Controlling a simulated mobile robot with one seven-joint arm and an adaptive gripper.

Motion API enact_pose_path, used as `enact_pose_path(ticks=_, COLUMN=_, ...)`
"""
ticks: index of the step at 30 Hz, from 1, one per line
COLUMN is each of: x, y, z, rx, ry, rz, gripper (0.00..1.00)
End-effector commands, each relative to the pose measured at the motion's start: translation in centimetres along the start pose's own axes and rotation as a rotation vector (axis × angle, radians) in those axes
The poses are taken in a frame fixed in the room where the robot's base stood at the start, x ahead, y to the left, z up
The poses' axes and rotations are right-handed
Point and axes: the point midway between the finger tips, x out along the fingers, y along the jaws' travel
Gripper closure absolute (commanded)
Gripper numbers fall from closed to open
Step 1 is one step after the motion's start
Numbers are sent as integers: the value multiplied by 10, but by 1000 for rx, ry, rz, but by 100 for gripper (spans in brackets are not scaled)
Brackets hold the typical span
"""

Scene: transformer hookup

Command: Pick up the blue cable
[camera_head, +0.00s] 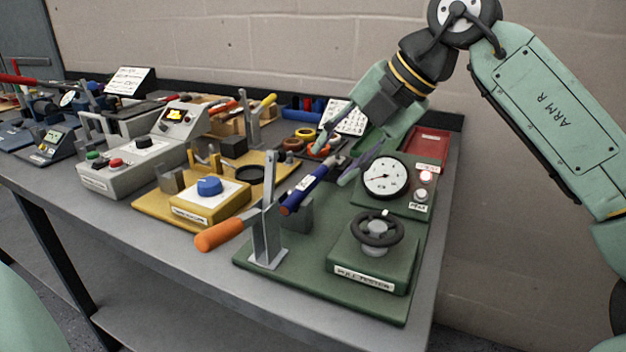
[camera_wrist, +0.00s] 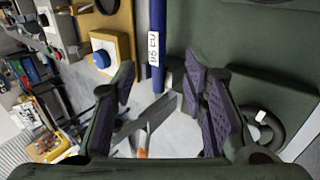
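The blue cable (camera_head: 308,187) is a short, thick blue length with a white label. It sits slanted over the green pull tester base (camera_head: 310,285), beside the upright grey lever bracket, with its upper right end close to my gripper. In the wrist view the blue cable (camera_wrist: 158,20) runs down from the top edge, its label reading "95 CU". My gripper (camera_head: 338,157) is open. In the wrist view the gripper's (camera_wrist: 160,72) two purple-padded fingers stand apart on either side of the cable's line, with a gap on both sides. Whether the cable rests in a holder is partly hidden.
The lever with an orange handle (camera_head: 220,233) stands left of the cable. A round dial gauge (camera_head: 386,176) and a black handwheel (camera_head: 376,228) are to the right. A yellow board with a blue knob (camera_head: 209,186) is at left. Bare bench (camera_head: 215,283) shows along the front.

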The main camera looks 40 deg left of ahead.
Motion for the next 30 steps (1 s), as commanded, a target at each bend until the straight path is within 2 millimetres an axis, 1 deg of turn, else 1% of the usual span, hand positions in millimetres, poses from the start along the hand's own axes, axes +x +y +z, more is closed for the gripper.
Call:
enact_pose_path(ticks=1, x=7, y=0, z=0, rx=-1, ry=3, rz=2, gripper=60)
enact_pose_path(ticks=3, x=14, y=1, z=-1, rx=-2, ry=3, rz=2, gripper=60)
enact_pose_path(ticks=8, x=25, y=2, z=1, rx=-3, ry=4, rz=4, gripper=60)
enact_pose_path(ticks=15, x=60, y=2, z=5, rx=-4, ry=5, rz=4, gripper=60)
enact_pose_path(ticks=18, x=68, y=2, z=5, rx=-4, ry=4, rz=5, gripper=60)
enact_pose_path(ticks=26, x=70, y=2, z=5, rx=-3, ry=2, rz=5, gripper=61)
enact_pose_path(ticks=30, x=70, y=2, z=5, rx=-3, ry=2, rz=5, gripper=70)
